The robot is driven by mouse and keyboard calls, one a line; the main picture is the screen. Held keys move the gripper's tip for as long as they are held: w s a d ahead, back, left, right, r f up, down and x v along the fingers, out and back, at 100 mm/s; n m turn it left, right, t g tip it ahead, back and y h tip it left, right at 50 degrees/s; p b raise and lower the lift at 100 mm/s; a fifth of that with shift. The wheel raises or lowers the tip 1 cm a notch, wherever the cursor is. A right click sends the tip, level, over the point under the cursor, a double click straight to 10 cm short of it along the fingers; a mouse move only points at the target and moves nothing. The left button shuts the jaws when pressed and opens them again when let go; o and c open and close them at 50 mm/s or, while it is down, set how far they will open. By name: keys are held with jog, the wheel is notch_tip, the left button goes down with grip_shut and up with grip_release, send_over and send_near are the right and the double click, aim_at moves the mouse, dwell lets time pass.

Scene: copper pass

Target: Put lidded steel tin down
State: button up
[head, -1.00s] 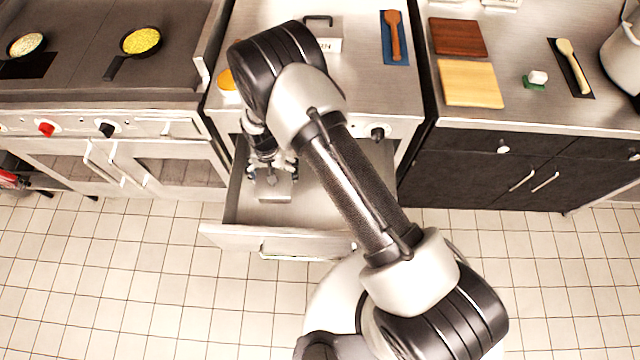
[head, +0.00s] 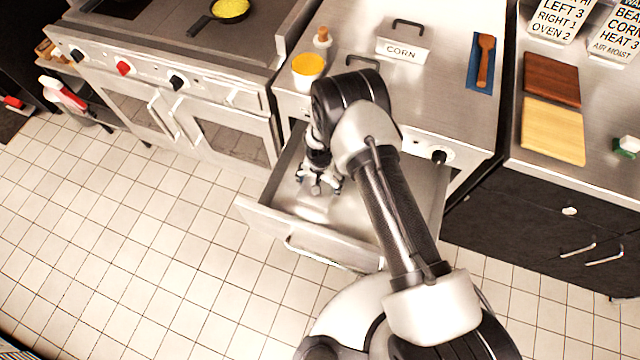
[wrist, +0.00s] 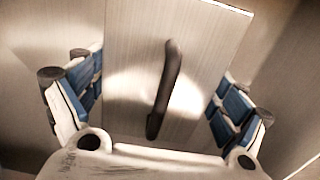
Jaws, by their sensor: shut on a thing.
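The lidded steel tin has a flat brushed lid (wrist: 135,65) with a dark bar handle (wrist: 165,90) in the wrist view. My gripper (wrist: 158,98) is shut on it, with a blue-padded finger at each side of the lid. In the head view my gripper (head: 318,187) points down inside an open steel drawer (head: 385,240), towards its left part. The tin (head: 312,210) shows only partly below the fingers. I cannot tell whether its base touches the drawer floor.
The drawer's front and side walls stand close around my gripper. Its right part looks clear but is partly hidden by my arm. On the counter above are a tin labelled CORN (head: 403,45), a yellow-topped cup (head: 308,70) and a wooden spoon (head: 485,60) on a blue mat.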

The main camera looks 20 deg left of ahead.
jog(key=shift+w+f, duration=0.1)
jog(key=shift+f, duration=0.05)
jog(key=o, duration=1.3)
notch_tip(320, 180, up, 12)
jog(key=p, duration=0.3)
